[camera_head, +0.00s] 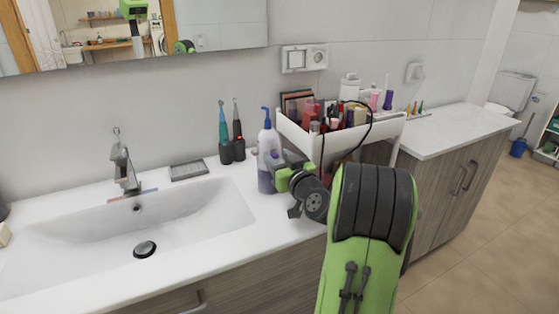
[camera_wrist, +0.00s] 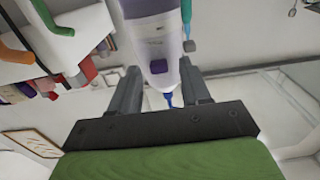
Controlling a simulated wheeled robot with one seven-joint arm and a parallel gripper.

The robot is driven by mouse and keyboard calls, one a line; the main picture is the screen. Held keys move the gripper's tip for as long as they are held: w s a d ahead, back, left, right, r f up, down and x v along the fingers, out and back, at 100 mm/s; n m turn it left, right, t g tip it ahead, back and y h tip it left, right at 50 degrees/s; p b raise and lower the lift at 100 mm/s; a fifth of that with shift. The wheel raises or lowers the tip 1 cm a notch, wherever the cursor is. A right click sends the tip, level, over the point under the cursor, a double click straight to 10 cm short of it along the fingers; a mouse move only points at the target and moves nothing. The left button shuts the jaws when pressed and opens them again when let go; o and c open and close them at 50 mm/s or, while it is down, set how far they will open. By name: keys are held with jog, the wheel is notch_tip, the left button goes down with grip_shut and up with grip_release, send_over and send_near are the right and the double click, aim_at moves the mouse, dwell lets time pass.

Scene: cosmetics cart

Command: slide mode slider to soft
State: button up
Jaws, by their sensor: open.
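A white and purple bottle-shaped device (camera_head: 265,165) with a blue top stands upright on the counter right of the sink. In the wrist view the device (camera_wrist: 152,35) hangs upside down in the picture, with its blue tip (camera_wrist: 169,99) pointing down. A small purple raised square (camera_wrist: 157,68), possibly the mode slider, shows on its pale body; I cannot read any marking. My gripper (camera_wrist: 160,88) is open, its two dark fingers on either side of the device in the picture. In the head view my gripper (camera_head: 278,160) is beside the device's right side; contact cannot be told.
A white cart tray (camera_head: 340,143) full of cosmetics stands close right of my gripper, with a dark cable hanging over it. Two dark-based toothbrushes (camera_head: 238,140) and a soap dish (camera_head: 188,171) are left of the device. The sink (camera_head: 140,225) is further left.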

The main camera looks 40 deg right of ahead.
jog(key=b+v, duration=0.3)
jog(key=v, duration=1.3)
jog(key=shift+w, duration=0.15)
